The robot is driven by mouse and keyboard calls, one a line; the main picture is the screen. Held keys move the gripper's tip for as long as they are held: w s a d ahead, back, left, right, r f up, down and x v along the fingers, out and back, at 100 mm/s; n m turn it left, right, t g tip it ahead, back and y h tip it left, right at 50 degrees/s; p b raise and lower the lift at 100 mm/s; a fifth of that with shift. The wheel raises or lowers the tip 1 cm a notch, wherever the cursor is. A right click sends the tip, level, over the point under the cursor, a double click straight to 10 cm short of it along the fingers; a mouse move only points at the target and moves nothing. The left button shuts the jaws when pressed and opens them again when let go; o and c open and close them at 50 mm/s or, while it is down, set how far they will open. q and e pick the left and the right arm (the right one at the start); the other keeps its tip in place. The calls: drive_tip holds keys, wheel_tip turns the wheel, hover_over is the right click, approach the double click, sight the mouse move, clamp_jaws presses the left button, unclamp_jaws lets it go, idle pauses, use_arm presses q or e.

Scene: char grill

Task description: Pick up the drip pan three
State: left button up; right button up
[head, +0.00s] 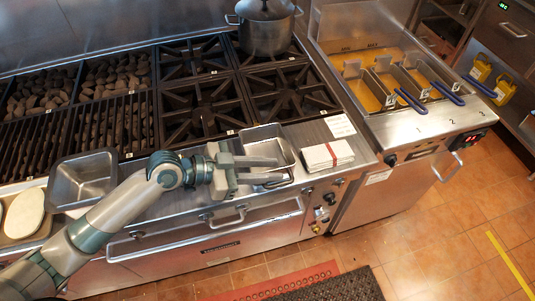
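Two steel pans stand on the front ledge of the range. One rectangular pan (268,149) is right of centre, beside a stack of white cloths. The other, a deeper square-looking pan (84,178), stands at the left beyond my forearm. I cannot read a number on either, so I cannot tell which is drip pan three. My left gripper (276,169) is at the near side of the right-hand pan, its two fingers apart and pointing right. The fingers overlap the pan's near part in the picture; contact is unclear. My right gripper is out of view.
Behind are char grates with briquettes (118,75), burners (205,100) and a lidded pot (267,27). Folded white cloths (327,155) lie right of the pan. A fryer with blue-handled baskets (383,88) stands at right. A tray with pale rounds (25,213) is at far left. Floor at right is clear.

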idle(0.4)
use_arm(q)
clamp_jaws()
drive_tip(key=shift+r, duration=0.1)
drive_tip(key=shift+r, duration=0.25)
wheel_tip(320, 180, up, 3)
drive_tip(key=shift+r+b, duration=0.2)
drive_tip(key=shift+b, duration=0.7)
drive_tip(key=s+d+r+p, duration=0.2)
drive_tip(key=s+d+r, duration=0.5)
drive_tip(key=s, duration=0.2)
drive_tip(key=shift+s, duration=0.2)
